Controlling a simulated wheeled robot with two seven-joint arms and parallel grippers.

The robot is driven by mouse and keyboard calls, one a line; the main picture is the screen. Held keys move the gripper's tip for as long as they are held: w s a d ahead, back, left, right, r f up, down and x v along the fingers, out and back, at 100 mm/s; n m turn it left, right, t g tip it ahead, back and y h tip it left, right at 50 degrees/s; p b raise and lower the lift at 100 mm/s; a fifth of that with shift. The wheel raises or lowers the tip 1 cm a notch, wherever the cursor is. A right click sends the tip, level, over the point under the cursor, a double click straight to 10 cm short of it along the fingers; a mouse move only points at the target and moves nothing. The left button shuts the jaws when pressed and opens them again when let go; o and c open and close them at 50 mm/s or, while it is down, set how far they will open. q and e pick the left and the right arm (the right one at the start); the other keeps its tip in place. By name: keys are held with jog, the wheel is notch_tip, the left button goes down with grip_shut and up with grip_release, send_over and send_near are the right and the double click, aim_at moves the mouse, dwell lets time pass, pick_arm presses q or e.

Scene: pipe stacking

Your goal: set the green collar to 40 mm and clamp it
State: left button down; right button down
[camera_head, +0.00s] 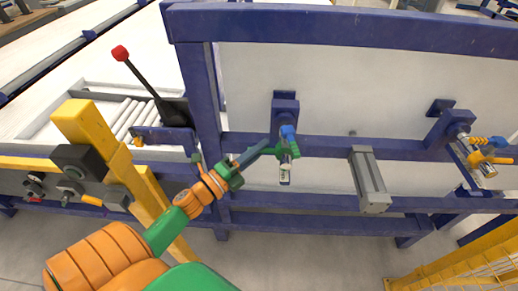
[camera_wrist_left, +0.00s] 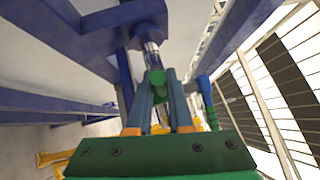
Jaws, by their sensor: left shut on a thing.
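The green collar (camera_head: 291,152) sits on a short metal rod (camera_head: 285,175) that projects from a blue frame mount, with a blue part (camera_head: 288,132) just above it. My left gripper (camera_head: 264,146) reaches in from the lower left and is shut on a green part of the collar. In the left wrist view the fingers of my left gripper (camera_wrist_left: 159,88) close around a green cylindrical end (camera_wrist_left: 157,77), in front of the shiny rod (camera_wrist_left: 151,52). The marks on the rod are too small to read. My right gripper is not in view.
A blue frame rail (camera_head: 350,25) crosses above the work spot. A lever with a red knob (camera_head: 120,53) stands at left, near a yellow post (camera_head: 88,130). A grey bar (camera_head: 368,180) and a second rod with an orange collar (camera_head: 490,158) are at right.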

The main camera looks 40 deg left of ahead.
pick_arm(q)
jog(key=w+a+b, duration=0.2)
jog(key=w, duration=0.1)
jog(key=w+a+b, duration=0.1)
jog(key=w, duration=0.1)
jog(key=shift+w+a+f, duration=0.1)
jog(key=shift+f, duration=0.05)
jog(key=shift+w+a, duration=0.1)
jog(key=shift+w, duration=0.05)
jog(key=c, duration=0.8)
grip_release()
jog(key=shift+c, duration=0.2)
jog(key=shift+s, duration=0.25)
jog(key=r+b+v, duration=0.1)
jog(key=v, duration=0.5)
jog(key=shift+s+f, duration=0.45)
